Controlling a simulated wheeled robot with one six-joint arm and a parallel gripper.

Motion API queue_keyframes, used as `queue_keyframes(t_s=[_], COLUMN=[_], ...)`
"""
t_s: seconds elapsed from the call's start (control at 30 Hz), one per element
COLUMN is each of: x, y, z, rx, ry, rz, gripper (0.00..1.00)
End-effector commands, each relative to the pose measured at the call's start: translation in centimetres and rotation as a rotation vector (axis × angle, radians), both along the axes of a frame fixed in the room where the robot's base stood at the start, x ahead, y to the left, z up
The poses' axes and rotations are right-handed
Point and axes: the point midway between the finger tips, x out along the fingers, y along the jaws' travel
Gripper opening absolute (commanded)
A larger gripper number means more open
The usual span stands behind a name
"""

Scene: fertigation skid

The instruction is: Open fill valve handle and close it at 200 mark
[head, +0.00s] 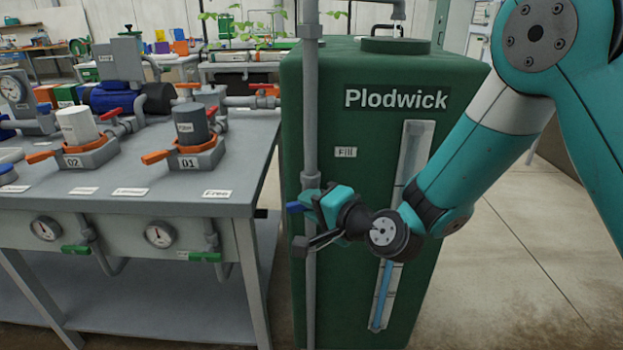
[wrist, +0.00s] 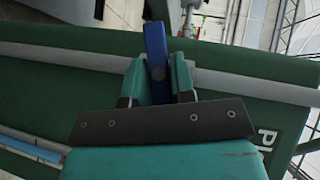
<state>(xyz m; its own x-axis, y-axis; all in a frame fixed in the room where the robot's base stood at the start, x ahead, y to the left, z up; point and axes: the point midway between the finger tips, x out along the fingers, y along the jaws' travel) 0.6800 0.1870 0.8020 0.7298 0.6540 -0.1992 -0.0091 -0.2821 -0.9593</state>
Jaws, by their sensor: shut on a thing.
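The blue fill valve handle (head: 296,207) sticks out to the left, crosswise to the grey vertical fill pipe (head: 311,120). In the wrist view the handle (wrist: 155,42) also lies across the pipe (wrist: 235,83). My gripper (head: 322,204) is at the valve, its two teal fingers (wrist: 160,78) shut on the handle. The valve body is mostly hidden by the gripper. The sight gauge (head: 413,150) on the green Plodwick tank (head: 345,65) shows blue liquid (head: 382,296) in its lower part. My arm covers the gauge's middle, and its marks are too small to read.
A "Fill" label (head: 345,153) is on the tank beside the pipe. A grey bench (head: 130,205) with filter units, orange and red handles, gauges and green valves stands close on the left. The floor (head: 500,270) to the right of the tank is clear.

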Motion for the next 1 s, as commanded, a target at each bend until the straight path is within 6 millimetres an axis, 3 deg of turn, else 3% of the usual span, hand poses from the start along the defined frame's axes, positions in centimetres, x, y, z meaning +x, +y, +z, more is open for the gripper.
queue_keyframes(t_s=[0.03,0.17,0.7,1.0], x=[-0.2,-0.2,-0.2,-0.1], y=[0.1,0.1,0.3,0.3], z=[1.4,1.5,0.7,0.4], rx=[-0.041,-0.146,-0.563,-0.713], ry=[0.009,0.011,0.021,0.025], rz=[0.004,0.004,0.004,0.001], gripper=[0.0,0.0,0.0,0.0])
